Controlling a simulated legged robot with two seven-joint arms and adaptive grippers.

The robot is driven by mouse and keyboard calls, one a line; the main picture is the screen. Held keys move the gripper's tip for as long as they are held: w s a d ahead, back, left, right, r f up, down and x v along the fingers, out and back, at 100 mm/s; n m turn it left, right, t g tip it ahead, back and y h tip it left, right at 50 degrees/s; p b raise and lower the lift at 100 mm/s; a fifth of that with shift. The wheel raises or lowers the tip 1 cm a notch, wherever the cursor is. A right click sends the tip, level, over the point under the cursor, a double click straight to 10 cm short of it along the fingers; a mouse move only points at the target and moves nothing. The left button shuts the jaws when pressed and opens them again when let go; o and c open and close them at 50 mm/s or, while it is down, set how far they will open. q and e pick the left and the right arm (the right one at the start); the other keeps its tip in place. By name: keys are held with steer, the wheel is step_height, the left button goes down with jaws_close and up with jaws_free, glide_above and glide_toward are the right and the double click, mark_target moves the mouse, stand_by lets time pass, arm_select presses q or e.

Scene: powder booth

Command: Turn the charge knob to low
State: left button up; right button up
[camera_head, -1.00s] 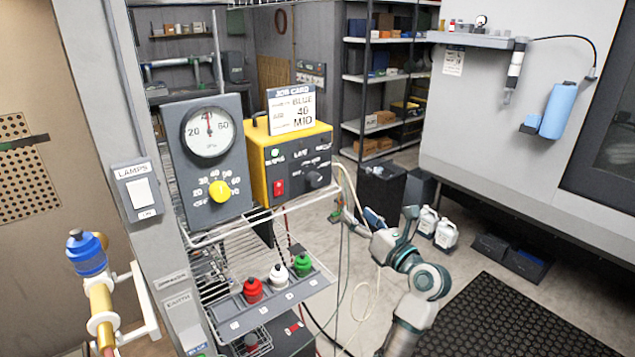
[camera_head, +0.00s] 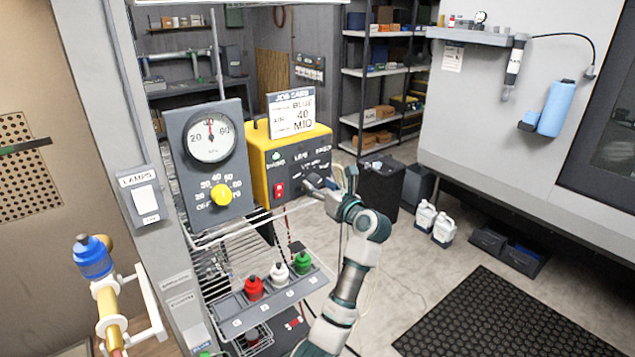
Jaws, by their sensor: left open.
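The yellow control box (camera_head: 258,158) stands on the wire shelf, with a dark front panel, a green lamp and a red switch. Its dark charge knob (camera_head: 311,181) is at the panel's right, partly hidden by my gripper; I cannot read where it points. My left gripper (camera_head: 333,181) is open and empty, just right of and close in front of the knob. I cannot tell whether it touches. My right gripper is not in view.
A grey gauge panel (camera_head: 180,160) with a yellow knob (camera_head: 221,194) stands left of the box. A job card (camera_head: 291,112) reading BLUE, 40 and MID sits on top. Red, white and green bottles (camera_head: 254,289) stand on a rack below.

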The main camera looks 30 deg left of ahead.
arm_select(q)
steer(key=shift+w+a+r, duration=0.1)
steer(key=shift+w+a, duration=0.1)
steer(key=shift+d, duration=0.1)
steer(key=shift+s, duration=0.1)
steer(key=c, duration=1.2)
steer(key=shift+o, duration=0.2)
